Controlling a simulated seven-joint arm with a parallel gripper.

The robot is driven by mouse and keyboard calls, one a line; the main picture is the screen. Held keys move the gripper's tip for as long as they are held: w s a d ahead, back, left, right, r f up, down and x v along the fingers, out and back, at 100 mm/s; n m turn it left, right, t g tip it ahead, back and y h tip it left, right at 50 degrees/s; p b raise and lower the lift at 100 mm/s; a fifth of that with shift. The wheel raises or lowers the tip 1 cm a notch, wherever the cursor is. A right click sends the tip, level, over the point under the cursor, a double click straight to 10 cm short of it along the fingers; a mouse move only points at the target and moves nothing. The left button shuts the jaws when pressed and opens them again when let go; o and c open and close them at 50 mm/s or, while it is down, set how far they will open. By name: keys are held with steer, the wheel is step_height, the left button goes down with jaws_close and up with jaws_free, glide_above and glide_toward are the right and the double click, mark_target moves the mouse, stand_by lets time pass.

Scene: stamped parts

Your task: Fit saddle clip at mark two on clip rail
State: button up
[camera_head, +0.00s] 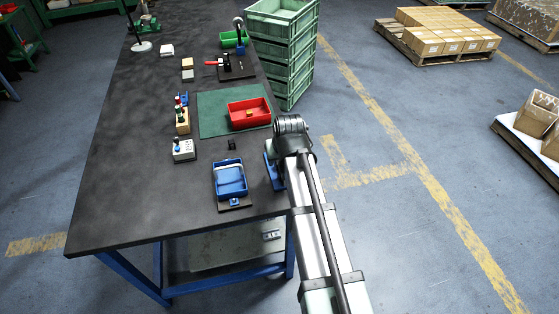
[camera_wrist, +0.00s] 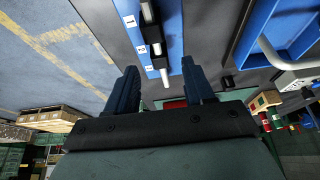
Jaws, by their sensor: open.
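My gripper (camera_wrist: 159,68) is open in the wrist view, with its two dark blue fingers apart and nothing held between them. Beyond the fingertips lies a blue plate (camera_wrist: 172,28) with a narrow rail (camera_wrist: 165,76) of pale and dark sections along it. Small white number labels (camera_wrist: 141,49) sit beside the rail; I cannot read them surely. In the head view the blue plate (camera_head: 270,172) shows partly at the table's right edge, beside my arm, which hides the rest of it and the gripper's fingers. I cannot identify the saddle clip surely; a small dark piece (camera_head: 232,144) stands on the table.
A blue bin (camera_head: 229,191) stands just left of the plate. A red tray (camera_head: 234,108) sits on a green mat (camera_head: 211,124) farther back. Green crates (camera_head: 285,50) are stacked beyond the table's right edge. The left tabletop is clear.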

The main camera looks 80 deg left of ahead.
steer(key=v, duration=1)
steer(key=shift+d, duration=0.1)
stand_by(0.3)
steer(key=w+d+f+m+h, duration=0.2)
steer(key=w+d+f+m, duration=0.1)
steer(key=w+d+f, duration=0.85)
steer(key=w+d+f+m+h, duration=0.1)
steer(key=w+d+f+m, duration=0.2)
steer(key=w+d+f, duration=0.8)
steer(key=w+d+f+m+h, duration=0.2)
steer(key=w+d+f, duration=0.8)
steer(key=s+d+f+m+g, duration=0.15)
steer(key=d+f, duration=0.25)
steer(key=d, duration=0.4)
steer(key=d+f+m+g, duration=0.15)
steer(key=d+f, duration=0.25)
steer(key=d, duration=0.5)
steer(key=s+d+f+m, duration=0.15)
steer(key=d+f, duration=0.25)
steer(key=d, duration=0.4)
steer(key=s+d+f+m+g, duration=0.2)
steer(key=s+d+f, duration=0.1)
steer(key=s+d, duration=0.5)
steer(key=s+d+f+m+g, duration=0.1)
steer(key=s+d+f+m, duration=0.2)
steer(key=s+d, duration=0.5)
steer(key=shift+d+f+g+y, duration=0.3)
steer(key=shift+d+f+g, duration=0.1)
steer(key=shift+f, duration=0.15)
